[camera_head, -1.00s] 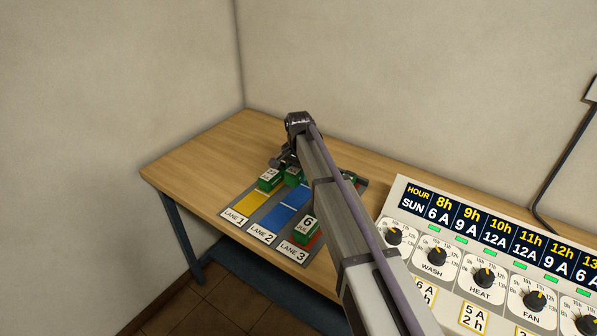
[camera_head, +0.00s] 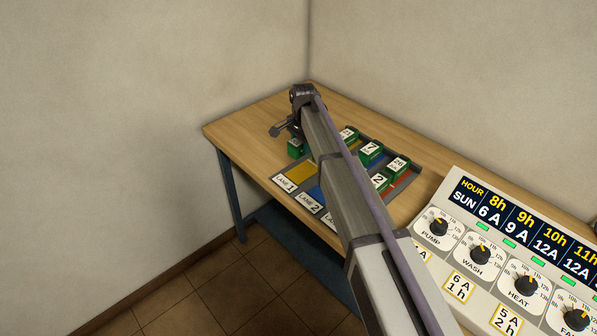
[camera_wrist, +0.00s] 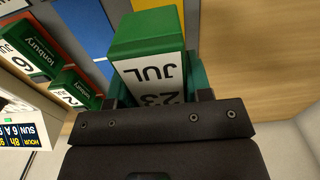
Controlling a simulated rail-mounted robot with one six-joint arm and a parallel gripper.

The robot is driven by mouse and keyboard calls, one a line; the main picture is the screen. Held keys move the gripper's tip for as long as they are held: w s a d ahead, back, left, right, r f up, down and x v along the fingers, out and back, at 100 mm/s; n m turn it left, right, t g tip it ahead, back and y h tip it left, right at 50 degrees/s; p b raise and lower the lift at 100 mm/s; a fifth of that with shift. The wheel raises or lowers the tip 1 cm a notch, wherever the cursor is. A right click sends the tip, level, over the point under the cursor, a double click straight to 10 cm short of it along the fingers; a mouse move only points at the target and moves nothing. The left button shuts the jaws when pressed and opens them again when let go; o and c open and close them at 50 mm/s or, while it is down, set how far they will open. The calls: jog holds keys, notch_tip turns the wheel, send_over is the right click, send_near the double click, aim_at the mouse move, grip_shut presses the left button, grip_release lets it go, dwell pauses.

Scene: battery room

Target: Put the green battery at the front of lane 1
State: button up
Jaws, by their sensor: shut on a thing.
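My gripper (camera_head: 290,139) is shut on a green battery (camera_head: 296,149) with a white date label. In the head view the battery appears at the left edge of lane 1, beside its yellow strip (camera_head: 302,172); its exact height is unclear. In the wrist view the held battery (camera_wrist: 150,40) fills the middle between the fingers (camera_wrist: 160,88), its label reading JUL 23 upside down. The lane 1 plate (camera_head: 287,184) is at the near end of the yellow strip. The front part of that strip is bare.
Several other green batteries stand on the lane board, one (camera_head: 347,134) at the back and others (camera_head: 370,150), (camera_head: 397,166) to the right. My arm hides much of lanes 2 and 3. A control panel (camera_head: 520,250) stands at right. The left of the wooden table (camera_head: 235,130) is clear.

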aim_at(302, 172)
notch_tip(302, 172, down, 10)
jog(key=b, duration=0.8)
jog(key=shift+r, duration=0.45)
jog(key=shift+f, duration=0.15)
jog(key=o, duration=1.3)
notch_tip(302, 172, up, 13)
jog(key=p, duration=1.2)
jog(key=shift+f, duration=0.3)
